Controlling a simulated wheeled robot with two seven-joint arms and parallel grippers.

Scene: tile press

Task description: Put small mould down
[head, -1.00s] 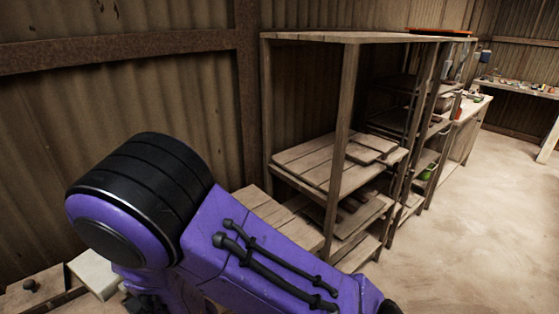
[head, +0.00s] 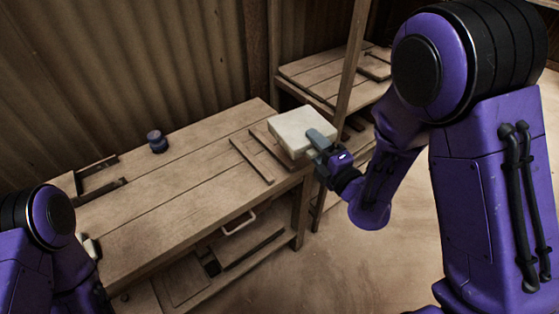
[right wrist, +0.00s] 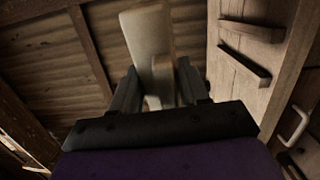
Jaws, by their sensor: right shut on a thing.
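The small mould is a pale, cream-white block (head: 296,128). My right gripper (head: 318,140) is shut on its near right side. The mould is over or just beyond the right end of the wooden table (head: 170,210), close to two wooden strips; whether it touches the table I cannot tell. In the right wrist view the pale mould (right wrist: 148,35) stands out between the two fingers (right wrist: 158,92).
Two wooden strips (head: 250,160) lie at the table's right part. A dark bracket-shaped frame (head: 105,185) and a small dark jar (head: 157,142) are farther left. A wooden shelf (head: 320,75) stands behind the right end. The table's middle is clear.

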